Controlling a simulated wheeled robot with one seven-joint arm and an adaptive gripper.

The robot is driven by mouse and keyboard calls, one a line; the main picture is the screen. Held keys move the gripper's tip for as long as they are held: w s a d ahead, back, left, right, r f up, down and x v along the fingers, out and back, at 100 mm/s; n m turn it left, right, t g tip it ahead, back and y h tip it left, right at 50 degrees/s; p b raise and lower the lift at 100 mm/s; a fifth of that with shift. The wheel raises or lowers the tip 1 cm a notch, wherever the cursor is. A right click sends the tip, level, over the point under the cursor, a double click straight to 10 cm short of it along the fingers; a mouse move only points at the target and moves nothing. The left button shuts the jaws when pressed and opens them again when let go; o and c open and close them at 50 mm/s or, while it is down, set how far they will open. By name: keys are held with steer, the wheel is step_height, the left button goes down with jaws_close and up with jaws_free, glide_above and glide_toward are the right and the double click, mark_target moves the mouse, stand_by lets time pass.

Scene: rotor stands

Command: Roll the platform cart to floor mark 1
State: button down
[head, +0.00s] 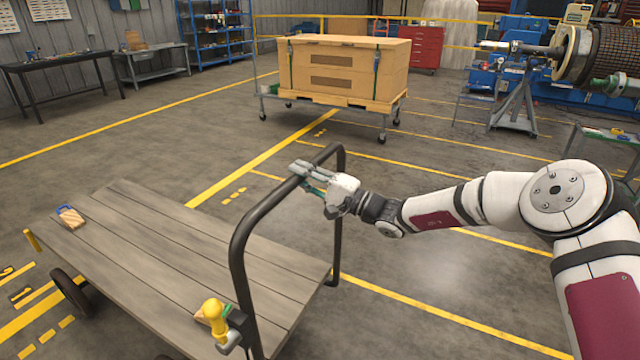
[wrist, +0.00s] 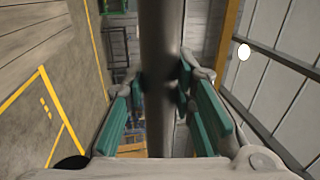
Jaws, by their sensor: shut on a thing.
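The platform cart (head: 170,240) has a grey plank deck and a dark bent-tube push handle (head: 240,245) at its right end. It stands at the lower left of the head view. My gripper (head: 308,178) is shut on the upper bar of the handle, near its far corner. In the wrist view the handle bar (wrist: 160,70) runs between the green-padded fingers of my gripper (wrist: 160,110). Yellow marks (head: 234,195) lie on the floor beyond the cart, and more lie at the lower left (head: 22,285). I cannot read which is mark 1.
On the deck lie a small wooden block with blue (head: 70,216) and a yellow-handled tool (head: 215,318) by the handle. A large wooden crate (head: 345,70) stands on a wheeled frame at the back. A machine with a rotor (head: 600,55) is at the right. Open floor lies between.

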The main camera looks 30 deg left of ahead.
steer(key=shift+a+f, duration=0.1)
steer(key=shift+a, duration=0.45)
steer(key=c, duration=1.3)
jaws_free()
steer(key=shift+c, duration=0.2)
steer(key=shift+d, duration=0.15)
steer(key=shift+w+d, duration=0.1)
steer(key=shift+d, duration=0.2)
steer(key=d+f, duration=0.2)
steer(key=d, duration=0.9)
steer(key=shift+s+f, duration=0.15)
steer(key=shift+s, duration=0.15)
